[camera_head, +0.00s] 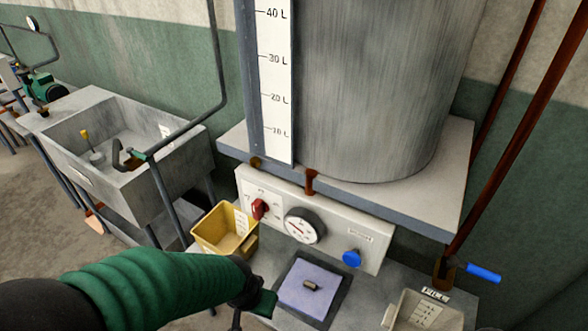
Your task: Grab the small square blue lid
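The small square blue lid (313,288) is pale blue-violet with a small dark handle on top. It lies flat in a dark square frame on the grey counter, at the bottom middle of the head view. My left gripper (252,306), at the end of a green-sleeved arm from the left, is just left of the lid and apart from its handle. Its fingertips are dark and partly out of view at the bottom edge, so I cannot tell how far they are apart. My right gripper is not in view.
A yellow bin (211,235) stands behind my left gripper. A control panel with a red knob (260,208), a gauge (304,226) and a blue knob (352,258) rises behind the lid. A grey open box (396,312) stands right. A large metal tank (380,90) is above.

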